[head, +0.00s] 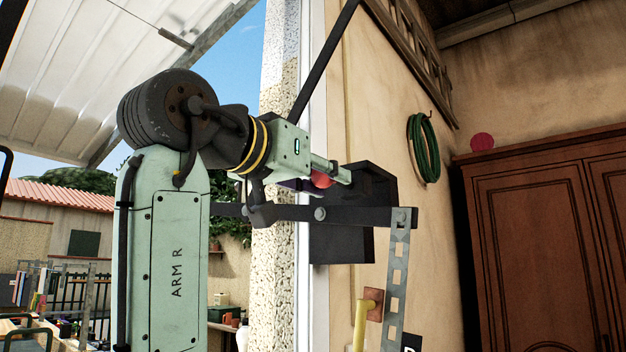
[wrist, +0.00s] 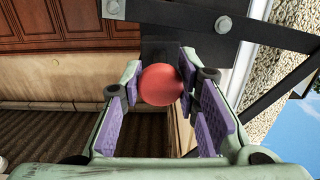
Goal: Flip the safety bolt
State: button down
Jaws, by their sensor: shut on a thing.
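The safety bolt's round red knob (head: 321,180) shows beside a dark metal housing (head: 342,245) at the door frame. It also shows in the wrist view (wrist: 161,85), between the upper ends of the purple-padded fingers. My gripper (head: 318,172) is shut on the red knob. In the wrist view, my gripper (wrist: 160,80) has one finger on each side of the knob. The bolt's shaft behind the knob is hidden, so I cannot tell its exact position.
A dark flat bar (head: 360,215) crosses just below my gripper, joined to a perforated metal strip (head: 397,280). The tilted ribbed door panel (head: 80,70) is overhead at the left. A yellow pipe (head: 361,325), green hose (head: 423,148) and wooden cabinet (head: 535,240) are at the right.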

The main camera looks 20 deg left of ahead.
jog(key=shift+s+f, duration=0.1)
jog(key=c, duration=1.6)
grip_release()
jog(key=shift+o, duration=0.7)
jog(key=shift+s+a, duration=0.15)
jog(key=shift+o, duration=1.4)
jog(key=v, duration=1.2)
